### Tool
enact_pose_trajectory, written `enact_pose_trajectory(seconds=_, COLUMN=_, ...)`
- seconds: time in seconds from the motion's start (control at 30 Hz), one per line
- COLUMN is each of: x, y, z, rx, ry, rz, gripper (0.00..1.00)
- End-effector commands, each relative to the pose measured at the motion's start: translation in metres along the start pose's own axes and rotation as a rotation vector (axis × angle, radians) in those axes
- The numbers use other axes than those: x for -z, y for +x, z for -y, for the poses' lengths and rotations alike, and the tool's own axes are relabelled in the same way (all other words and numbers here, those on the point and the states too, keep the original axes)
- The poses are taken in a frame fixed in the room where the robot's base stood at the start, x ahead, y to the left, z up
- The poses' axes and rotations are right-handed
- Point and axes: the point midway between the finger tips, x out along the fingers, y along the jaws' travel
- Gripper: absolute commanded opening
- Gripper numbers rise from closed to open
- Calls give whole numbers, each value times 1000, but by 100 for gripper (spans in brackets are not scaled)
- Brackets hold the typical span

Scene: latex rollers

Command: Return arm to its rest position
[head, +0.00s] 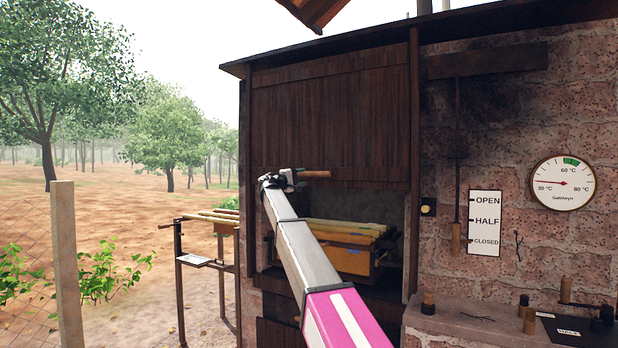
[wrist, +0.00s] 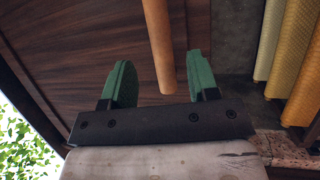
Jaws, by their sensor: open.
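My arm reaches from the lower middle of the head view up to the dark wooden door (head: 330,120) of the brick smokehouse. My gripper (head: 291,177) is at the door's lower edge, beside a wooden handle (head: 315,173). In the wrist view the two green fingers of my gripper (wrist: 161,80) are apart. The rounded wooden handle (wrist: 158,40) shows between them, with a gap on each side, nearer the right finger. Whether it lies fully between the fingertips or beyond them I cannot tell.
Below the door, an opening holds a rack of yellowish sheets (head: 340,228). A metal stand (head: 200,225) is at left. Open ground lies at far left.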

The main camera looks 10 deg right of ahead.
Motion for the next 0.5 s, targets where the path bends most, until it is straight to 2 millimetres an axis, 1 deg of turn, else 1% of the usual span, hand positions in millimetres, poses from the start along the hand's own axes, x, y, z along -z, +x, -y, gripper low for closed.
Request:
enact_pose_trajectory(seconds=0.03, x=-1, y=-10, z=0, rx=0, ry=0, rz=-1, gripper=54)
enact_pose_trajectory(seconds=0.1, x=-1, y=-21, z=0, rx=-1, ry=0, rz=-2, gripper=54)
enact_pose_trajectory(seconds=0.2, x=-1, y=-29, z=0, rx=-1, ry=-1, rz=0, gripper=54)
enact_pose_trajectory(seconds=0.5, x=0, y=-32, z=0, rx=-1, ry=-1, rz=1, gripper=54)
